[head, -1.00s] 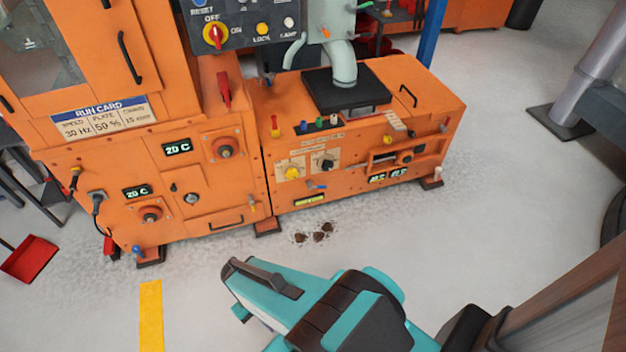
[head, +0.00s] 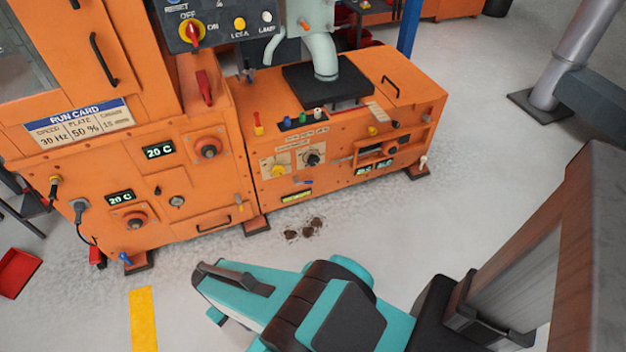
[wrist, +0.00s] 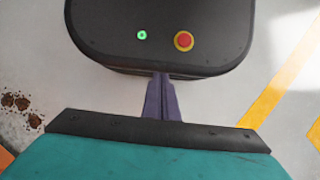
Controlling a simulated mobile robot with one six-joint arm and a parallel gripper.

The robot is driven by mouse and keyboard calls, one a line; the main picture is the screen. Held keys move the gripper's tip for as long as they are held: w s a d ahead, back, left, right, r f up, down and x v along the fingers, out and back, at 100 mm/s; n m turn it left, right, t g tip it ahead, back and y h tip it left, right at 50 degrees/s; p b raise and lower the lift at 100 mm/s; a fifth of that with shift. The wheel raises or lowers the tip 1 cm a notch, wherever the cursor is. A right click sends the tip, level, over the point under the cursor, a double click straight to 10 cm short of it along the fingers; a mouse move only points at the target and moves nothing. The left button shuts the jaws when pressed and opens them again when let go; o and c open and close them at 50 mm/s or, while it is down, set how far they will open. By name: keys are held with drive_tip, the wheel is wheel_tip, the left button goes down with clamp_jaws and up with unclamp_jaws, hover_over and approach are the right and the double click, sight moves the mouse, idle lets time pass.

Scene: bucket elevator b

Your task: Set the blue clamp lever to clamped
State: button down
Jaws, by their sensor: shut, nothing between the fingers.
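Two small blue handles show in the head view, and I cannot tell which is the clamp lever. One blue lever (head: 304,181) is on the lower front of the low orange cabinet. A blue-tipped handle (head: 125,257) is low at the left foot of the tall orange cabinet. My gripper (wrist: 162,78) is shut and empty in the wrist view, its dark fingers together over a dark rounded panel. My teal arm fills the lower middle of the head view, apart from the orange machine. Neither blue handle shows in the wrist view.
The orange machine (head: 205,225) carries several knobs, displays and a red lever (head: 204,87). Dark clumps (head: 305,229) lie on the floor before it. A red tray (head: 17,272) is at left, a grey post (head: 567,60) at right. Floor between arm and machine is otherwise clear.

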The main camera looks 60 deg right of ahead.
drive_tip(key=w+d+f+m+t+y+b, duration=0.25)
drive_tip(key=w+d+b, duration=0.25)
drive_tip(key=w+d, duration=0.5)
drive_tip(key=w+d+f+m+t+y+b, duration=0.1)
drive_tip(key=w+d+f+t+b, duration=0.25)
drive_tip(key=w+d+b, duration=0.45)
drive_tip(key=w+d+m+t+h+b, duration=0.1)
drive_tip(key=w+d+t+b, duration=0.15)
drive_tip(key=d, duration=0.85)
drive_tip(key=w+d+m+t+b, duration=0.1)
drive_tip(key=w+d, duration=0.2)
drive_tip(key=d, duration=0.7)
drive_tip(key=s+d+r+m+t+h+b, duration=0.1)
drive_tip(key=s+d+r+b, duration=0.1)
drive_tip(key=d, duration=0.8)
drive_tip(key=s+d+r+t+h+b, duration=0.1)
drive_tip(key=s+d+r+b, duration=0.2)
drive_tip(key=d, duration=0.8)
drive_tip(key=s+d+r+m+t+h+b, duration=0.1)
drive_tip(key=s+d+r+h+b, duration=0.1)
drive_tip(key=s+d, duration=0.4)
drive_tip(key=d+r+b, duration=0.1)
drive_tip(key=d, duration=0.4)
drive_tip(key=shift+m+b, duration=0.35)
drive_tip(key=shift+b, duration=0.05)
drive_tip(key=shift+t, duration=0.25)
